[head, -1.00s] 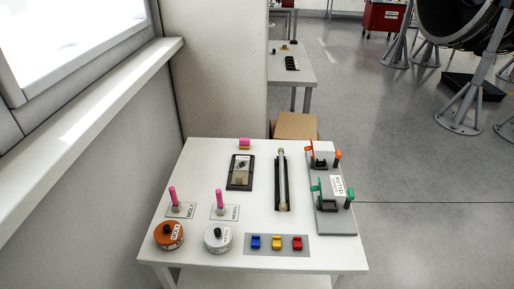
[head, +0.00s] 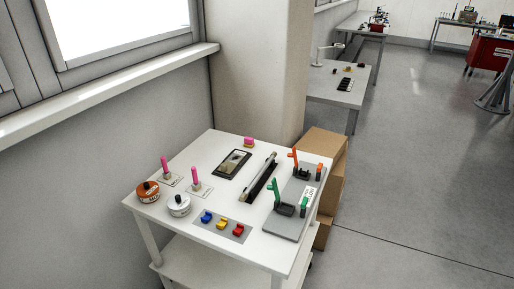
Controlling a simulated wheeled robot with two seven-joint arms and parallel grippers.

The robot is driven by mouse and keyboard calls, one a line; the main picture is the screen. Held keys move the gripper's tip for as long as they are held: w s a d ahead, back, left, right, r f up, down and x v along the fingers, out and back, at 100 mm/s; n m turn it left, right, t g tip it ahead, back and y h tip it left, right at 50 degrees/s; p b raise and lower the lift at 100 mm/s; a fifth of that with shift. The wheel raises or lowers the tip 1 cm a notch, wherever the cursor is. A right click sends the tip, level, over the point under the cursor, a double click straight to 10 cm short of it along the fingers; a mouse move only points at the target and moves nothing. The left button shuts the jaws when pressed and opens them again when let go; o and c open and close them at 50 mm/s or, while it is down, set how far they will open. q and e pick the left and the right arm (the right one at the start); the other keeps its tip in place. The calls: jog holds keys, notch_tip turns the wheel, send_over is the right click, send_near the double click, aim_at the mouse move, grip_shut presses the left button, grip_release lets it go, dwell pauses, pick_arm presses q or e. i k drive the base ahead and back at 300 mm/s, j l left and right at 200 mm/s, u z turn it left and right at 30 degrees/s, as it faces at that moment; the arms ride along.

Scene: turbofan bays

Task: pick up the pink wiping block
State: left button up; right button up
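The pink wiping block (head: 249,141) lies near the far edge of the white table (head: 150,207), close to the pale pillar. It is small, with a pink upper part and a yellowish lower part. It sits behind a dark framed plate (head: 232,164). Nothing covers it. Neither of my grippers shows in the head view.
Cardboard boxes (head: 322,146) stand behind; open floor lies right.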

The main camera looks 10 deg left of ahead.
aim_at(248, 142)
jog(key=i+l+u, duration=0.15)
jog(key=l, duration=0.45)
jog(key=i+l+u, duration=0.2)
jog(key=l, duration=0.4)
jog(key=l+u, duration=0.15)
jog(key=l, duration=0.45)
jog(key=i+l+u, duration=0.15)
jog(key=i+l, duration=0.2)
jog(key=i+l+u, duration=0.15)
jog(key=i+l, duration=0.15)
jog(key=l, duration=0.2)
jog(key=i+l+u, duration=0.15)
jog(key=l, duration=0.3)
jog(key=i+l, duration=0.15)
jog(key=i, duration=0.3)
